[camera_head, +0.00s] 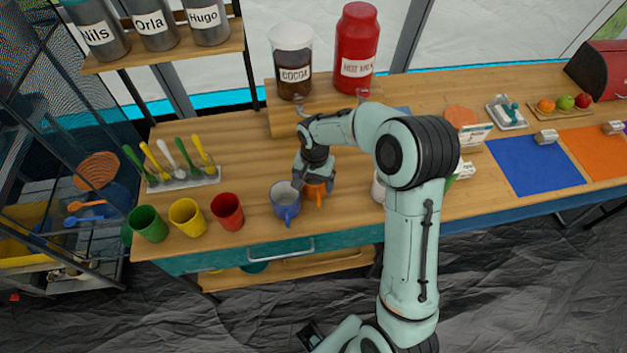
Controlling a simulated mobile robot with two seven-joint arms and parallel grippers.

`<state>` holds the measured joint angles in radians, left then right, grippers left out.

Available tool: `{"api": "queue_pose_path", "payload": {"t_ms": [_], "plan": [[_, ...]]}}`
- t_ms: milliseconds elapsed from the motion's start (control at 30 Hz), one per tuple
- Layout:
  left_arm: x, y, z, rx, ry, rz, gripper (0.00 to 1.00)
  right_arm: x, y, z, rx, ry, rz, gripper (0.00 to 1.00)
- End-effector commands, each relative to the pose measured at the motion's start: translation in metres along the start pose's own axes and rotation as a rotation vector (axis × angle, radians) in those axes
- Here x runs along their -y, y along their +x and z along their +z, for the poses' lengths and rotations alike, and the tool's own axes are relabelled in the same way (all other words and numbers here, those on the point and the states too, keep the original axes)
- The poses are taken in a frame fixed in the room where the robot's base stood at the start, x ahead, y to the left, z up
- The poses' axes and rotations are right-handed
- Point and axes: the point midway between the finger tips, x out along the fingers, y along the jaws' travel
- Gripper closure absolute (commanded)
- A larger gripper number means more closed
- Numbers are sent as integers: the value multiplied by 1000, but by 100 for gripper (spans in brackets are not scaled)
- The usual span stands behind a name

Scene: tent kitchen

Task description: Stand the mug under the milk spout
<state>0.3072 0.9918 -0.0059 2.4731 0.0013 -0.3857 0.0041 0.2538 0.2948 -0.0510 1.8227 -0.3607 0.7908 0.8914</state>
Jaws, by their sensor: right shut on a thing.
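The red dispenser (357,45), labelled HOT MILK, stands on a raised wooden stand (283,122) at the back of the counter. Its small spout (362,94) is at the front. My right gripper (315,184) points down and is shut on an orange mug (316,194), largely hidden by the gripper. The mug is low at the counter's front; I cannot tell whether it touches the wood. A blue mug (285,204) is close on the left, its handle facing front. My left gripper is not in view.
A cocoa dispenser (292,58) stands left of the milk. Red (228,211), yellow (187,217) and green (147,223) mugs line the front left. A spoon rack (184,181) is behind them. A white item (378,188) is partly hidden by my arm. Bare wood lies behind the blue mug.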

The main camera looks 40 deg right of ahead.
Motion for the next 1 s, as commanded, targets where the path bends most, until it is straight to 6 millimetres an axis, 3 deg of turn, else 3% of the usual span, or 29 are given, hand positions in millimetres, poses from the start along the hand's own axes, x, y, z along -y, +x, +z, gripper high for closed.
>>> {"api": "queue_pose_path", "payload": {"t_ms": [100, 133, 167, 367, 533, 1000], "plan": [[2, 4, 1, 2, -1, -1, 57, 0, 4, 0, 0, 0, 0, 46], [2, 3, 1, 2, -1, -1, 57, 0, 4, 0, 0, 0, 0, 7], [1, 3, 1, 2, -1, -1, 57, 0, 3, 0, 0, 0, 0, 0], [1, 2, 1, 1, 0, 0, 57, 0, 2, 0, 0, 0, 0, 0], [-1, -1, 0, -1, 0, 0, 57, 1, -10, -1, -3, 0, -2, 0], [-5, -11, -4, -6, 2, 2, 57, 1, -103, -1, -3, 0, -3, 0]]}}
